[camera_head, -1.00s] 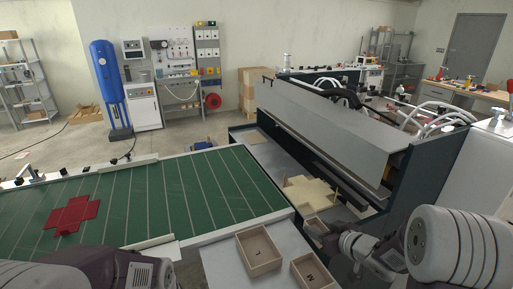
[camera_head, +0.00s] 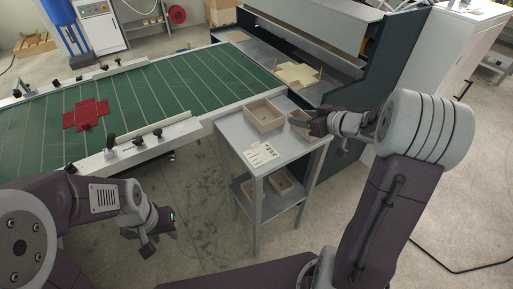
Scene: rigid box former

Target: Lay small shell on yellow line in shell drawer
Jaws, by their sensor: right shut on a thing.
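A small open tan box (camera_head: 298,125) is at the right edge of the grey cart's top, at the fingertips of my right gripper (camera_head: 312,122). My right gripper is shut on a shell; dark fingers hide part of the box, and I cannot tell whether it is the held one or stands behind it. A larger open tan box (camera_head: 263,117) sits beside it on the cart (camera_head: 232,130). My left gripper (camera_head: 155,235) hangs empty at lower left, its fingers apart. I cannot make out a shell drawer or yellow line.
White labels (camera_head: 262,154) lie on the cart top. Its lower shelf holds more tan boxes (camera_head: 280,181). A green conveyor (camera_head: 150,95) carries a red flat blank (camera_head: 85,113). A cream blank (camera_head: 297,74) lies in the machine.

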